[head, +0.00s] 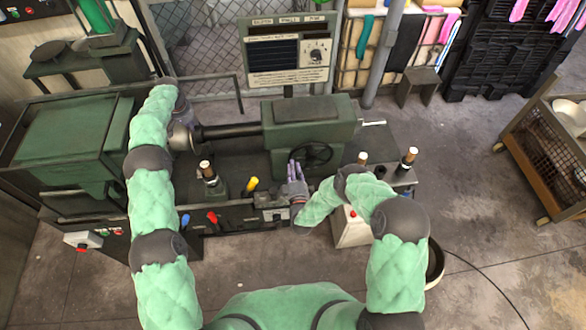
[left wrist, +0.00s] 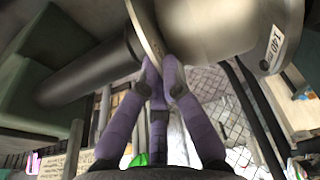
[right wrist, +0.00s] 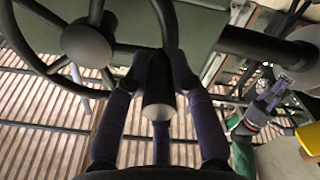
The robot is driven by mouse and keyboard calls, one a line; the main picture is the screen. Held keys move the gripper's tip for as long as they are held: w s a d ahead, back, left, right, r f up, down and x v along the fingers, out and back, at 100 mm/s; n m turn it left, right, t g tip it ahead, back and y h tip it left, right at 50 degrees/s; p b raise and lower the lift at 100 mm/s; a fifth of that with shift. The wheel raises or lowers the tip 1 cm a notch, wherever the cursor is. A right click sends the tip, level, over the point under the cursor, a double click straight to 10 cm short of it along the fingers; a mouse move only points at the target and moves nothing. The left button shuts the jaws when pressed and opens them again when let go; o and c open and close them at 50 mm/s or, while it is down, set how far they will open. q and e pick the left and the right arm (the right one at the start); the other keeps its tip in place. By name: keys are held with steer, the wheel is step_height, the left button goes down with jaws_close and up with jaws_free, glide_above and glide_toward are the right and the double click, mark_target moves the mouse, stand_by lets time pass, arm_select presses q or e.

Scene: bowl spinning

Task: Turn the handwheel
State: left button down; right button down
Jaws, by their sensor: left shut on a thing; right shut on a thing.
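The dark spoked handwheel (head: 311,154) is on the front of the green tailstock (head: 308,125). In the right wrist view its hub (right wrist: 86,42) and rim fill the upper left. My right gripper (right wrist: 160,75) has its purple fingers shut around the wheel's dark handle (right wrist: 158,98). In the head view my right gripper (head: 296,172) is just below and left of the wheel. My left gripper (left wrist: 160,70) is shut on the edge of a thin pale disc (left wrist: 146,35), between a dark cylinder (left wrist: 90,72) and a shiny metal one. In the head view my left arm hides its fingers.
The green spinning lathe carries a tool post (head: 209,175) and a yellow-handled lever (head: 251,184). A trolley (head: 550,140) is at the right.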

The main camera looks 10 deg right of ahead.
steer(key=shift+s+f, duration=0.25)
steer(key=shift+f, duration=0.25)
steer(key=shift+s+f, duration=0.25)
steer(key=shift+f, duration=0.2)
steer(key=c, duration=1.1)
jaws_free()
steer(key=shift+o, duration=0.3)
steer(key=shift+w+r, duration=0.1)
steer(key=shift+w, duration=0.05)
steer(key=shift+w+r, duration=0.1)
steer(key=shift+r, duration=0.05)
steer(key=shift+a, duration=0.1)
steer(key=shift+s, duration=0.55)
steer(key=s, duration=1.2)
steer(key=shift+s, duration=0.35)
